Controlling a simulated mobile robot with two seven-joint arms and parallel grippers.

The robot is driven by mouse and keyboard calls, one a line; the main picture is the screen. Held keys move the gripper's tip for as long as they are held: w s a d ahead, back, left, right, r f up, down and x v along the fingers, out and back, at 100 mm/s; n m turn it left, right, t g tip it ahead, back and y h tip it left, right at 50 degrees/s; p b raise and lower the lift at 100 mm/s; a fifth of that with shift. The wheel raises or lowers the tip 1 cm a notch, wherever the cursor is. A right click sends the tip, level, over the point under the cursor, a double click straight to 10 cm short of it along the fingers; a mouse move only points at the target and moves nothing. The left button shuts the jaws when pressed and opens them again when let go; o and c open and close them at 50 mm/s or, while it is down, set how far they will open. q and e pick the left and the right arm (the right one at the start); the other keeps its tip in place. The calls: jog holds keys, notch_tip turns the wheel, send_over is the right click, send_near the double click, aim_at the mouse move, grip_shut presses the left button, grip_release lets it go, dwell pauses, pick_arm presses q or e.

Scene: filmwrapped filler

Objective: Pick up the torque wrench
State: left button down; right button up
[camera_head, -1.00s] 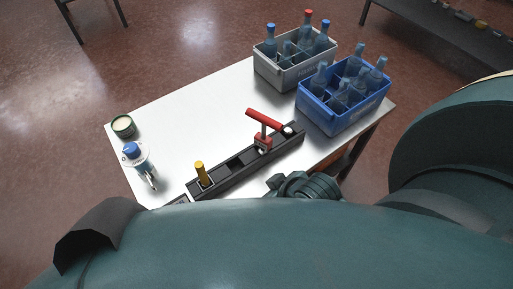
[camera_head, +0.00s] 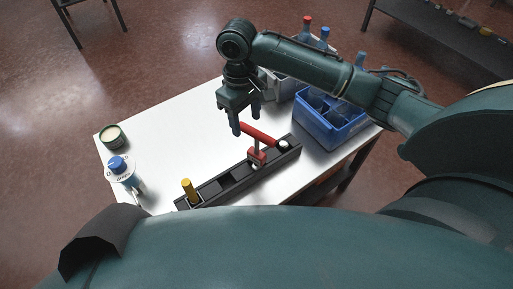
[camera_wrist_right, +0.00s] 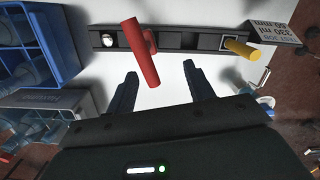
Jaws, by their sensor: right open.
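The torque wrench, which I take to be the red T-handled tool (camera_head: 257,145), stands upright in a slot of the dark tool rack (camera_head: 213,189) on the white table. Its bar-shaped handle lies across the top. It also shows in the right wrist view (camera_wrist_right: 141,52), where the bar crosses in front of the rack. My right gripper (camera_head: 246,125) is open and empty, pointing down above the table, just behind the handle. In the right wrist view its fingers (camera_wrist_right: 160,71) are spread, with the red handle near the left finger. My left gripper is not in view.
A yellow-handled tool (camera_head: 188,188) stands in the rack's near end. A blue crate (camera_head: 335,130) of bottles and a grey crate (camera_head: 279,88), partly hidden by my arm, stand at right. A blue-capped bottle (camera_head: 123,172) and green tin (camera_head: 112,137) stand left. The table's middle is clear.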

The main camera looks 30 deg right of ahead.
jog(key=shift+w+d+r+m, duration=0.15)
jog(key=shift+w+d+r, duration=0.15)
jog(key=shift+d+r, duration=0.2)
jog(key=shift+w+d+r+m, duration=0.15)
jog(key=shift+w+d+r, duration=0.1)
jog(key=shift+d+r, duration=0.2)
jog(key=shift+d+f, duration=0.15)
jog(key=shift+f, duration=0.2)
jog(key=f, duration=0.4)
jog(key=s+f, duration=0.1)
jog(key=f, duration=0.3)
jog(key=f+b, duration=0.1)
jog(key=f, duration=0.3)
jog(key=shift+s+d+f, duration=0.1)
jog(key=shift+s+d, duration=0.1)
jog(key=shift+d, duration=0.05)
grip_shut()
